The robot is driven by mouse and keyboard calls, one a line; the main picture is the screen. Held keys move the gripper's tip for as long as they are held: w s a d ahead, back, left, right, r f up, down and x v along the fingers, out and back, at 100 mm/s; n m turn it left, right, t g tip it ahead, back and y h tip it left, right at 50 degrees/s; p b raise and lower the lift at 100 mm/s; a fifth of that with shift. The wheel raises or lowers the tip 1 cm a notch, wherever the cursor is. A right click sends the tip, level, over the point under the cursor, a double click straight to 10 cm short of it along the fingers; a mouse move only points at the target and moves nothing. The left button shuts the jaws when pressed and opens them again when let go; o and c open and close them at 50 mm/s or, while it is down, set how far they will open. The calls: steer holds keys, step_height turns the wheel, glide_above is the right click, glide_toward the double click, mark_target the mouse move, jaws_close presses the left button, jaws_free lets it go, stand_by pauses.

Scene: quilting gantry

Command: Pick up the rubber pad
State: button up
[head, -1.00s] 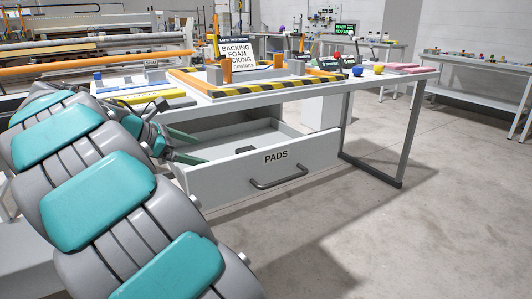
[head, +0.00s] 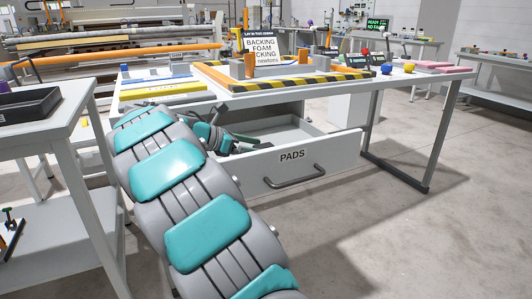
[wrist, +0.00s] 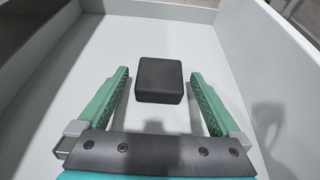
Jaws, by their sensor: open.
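The rubber pad, a small black block with rounded edges (wrist: 159,80), lies on the pale floor of an open drawer in the wrist view. My gripper (wrist: 159,76) is open, with one green finger on each side of the pad and a visible gap to both. In the head view my gripper (head: 228,142) reaches down into the open drawer marked PADS (head: 335,157). I cannot clearly make out the pad there, as my gripper and arm cover much of the drawer's left part.
The drawer walls (wrist: 245,35) surround my gripper. The worktable (head: 410,84) overhangs the drawer's back and carries a striped frame (head: 290,84), a sign (head: 262,50) and small parts. A side table with a black tray (head: 28,104) stands at left.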

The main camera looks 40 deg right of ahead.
steer(key=shift+x, duration=1)
steer(key=c, duration=1.4)
steer(key=shift+o, duration=0.2)
